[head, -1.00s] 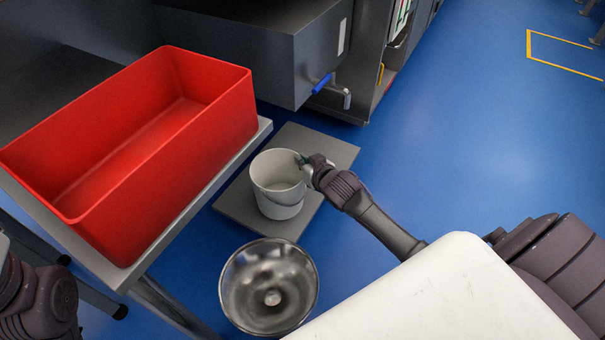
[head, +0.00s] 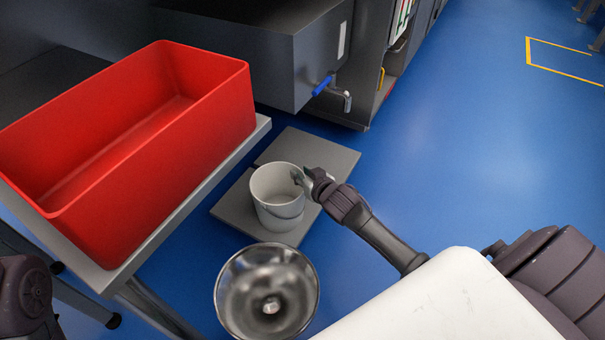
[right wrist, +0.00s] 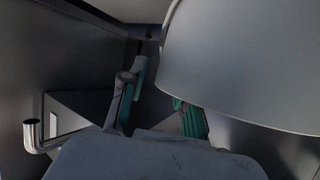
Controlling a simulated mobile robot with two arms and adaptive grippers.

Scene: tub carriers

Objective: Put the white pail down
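The white pail (head: 277,212) is upright over the grey plates beside the table. Whether its base touches the plate cannot be told. My right gripper (head: 303,178) is shut on the pail's rim at its right side. In the right wrist view the pail's pale wall (right wrist: 245,65) fills the upper right. There, one finger of the right gripper (right wrist: 160,92) shows left of the wall, and the other is partly hidden behind it. Part of my left arm shows at the lower left in the head view, but its gripper is out of view.
Grey plates (head: 315,150) lie on the blue floor under the pail. A red tub (head: 210,125) stands on a grey table (head: 185,210) at left. A shiny metal bowl (head: 235,300) is in front. A tap (head: 338,92) juts from the dark cabinet behind. The floor at right is clear.

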